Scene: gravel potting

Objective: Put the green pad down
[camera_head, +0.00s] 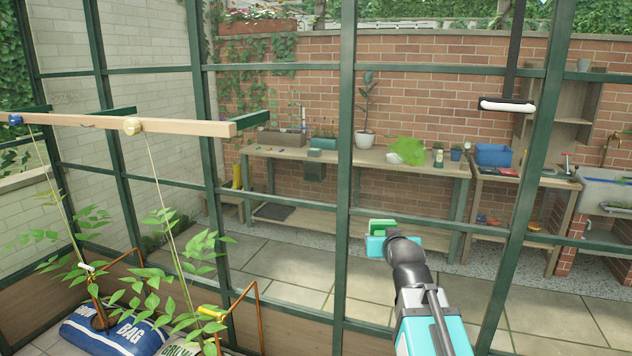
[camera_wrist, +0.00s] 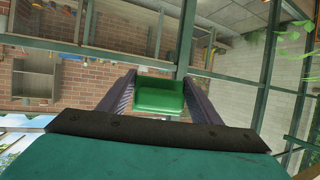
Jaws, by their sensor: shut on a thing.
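The green pad (camera_head: 382,226) is at the end of my arm in the head view, held up in the air in front of the greenhouse frame. In the wrist view the green pad (camera_wrist: 159,96) sits between the two dark fingers of my gripper (camera_wrist: 160,92). The fingers touch it on both sides. My gripper also shows in the head view (camera_head: 381,238), where the arm hides part of it. Nothing is directly under the pad.
Green greenhouse posts (camera_head: 345,180) stand close by. Beyond them is a long wooden bench (camera_head: 300,154) with pots and a green bag (camera_head: 408,151). A side table (camera_head: 497,176) holds a blue crate (camera_head: 493,154). Plants and grow bags (camera_head: 115,330) stand at the lower left.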

